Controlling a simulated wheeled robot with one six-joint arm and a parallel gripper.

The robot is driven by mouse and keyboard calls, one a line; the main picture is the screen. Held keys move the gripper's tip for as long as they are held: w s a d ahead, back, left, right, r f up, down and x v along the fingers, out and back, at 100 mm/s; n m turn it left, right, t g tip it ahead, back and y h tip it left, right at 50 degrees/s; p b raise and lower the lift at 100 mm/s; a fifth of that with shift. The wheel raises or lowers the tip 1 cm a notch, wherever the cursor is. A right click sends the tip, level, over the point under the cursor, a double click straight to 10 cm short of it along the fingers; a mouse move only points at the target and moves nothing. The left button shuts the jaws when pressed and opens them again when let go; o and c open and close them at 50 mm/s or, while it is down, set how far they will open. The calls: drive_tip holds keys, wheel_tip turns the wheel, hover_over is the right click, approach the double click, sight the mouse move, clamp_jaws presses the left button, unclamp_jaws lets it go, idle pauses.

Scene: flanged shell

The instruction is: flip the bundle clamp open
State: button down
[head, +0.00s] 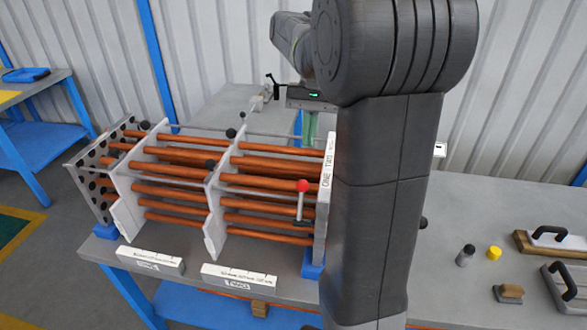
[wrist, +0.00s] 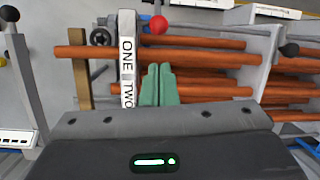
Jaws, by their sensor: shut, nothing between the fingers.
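The bundle of copper tubes (head: 170,190) lies through upright white plates on the bench. A grey lever with a red ball knob (head: 303,186) stands at its near right side, beside the end plate marked ONE TWO (head: 326,180); I cannot tell for sure that it is the clamp's handle. The red knob also shows at the top of the wrist view (wrist: 159,24). My gripper (wrist: 158,70) has its green fingers together and empty, just right of the marked plate and in front of the tubes. In the head view the fingers (head: 309,128) are behind the bundle's right end. Contact is unclear.
Several black knobs (head: 209,164) stick up around the bundle. Two white labelled blocks (head: 238,277) lie along the bench's front edge. On the right are a yellow cap (head: 494,253), a dark cylinder (head: 465,256) and handled tools (head: 550,240). My arm hides the middle of the bench.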

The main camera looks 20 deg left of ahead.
sight(301, 203)
drive_tip(key=shift+f, duration=0.1)
idle(0.3)
drive_tip(key=x, duration=0.9)
drive_tip(key=shift+s+f, duration=0.2)
drive_tip(key=shift+f, duration=0.15)
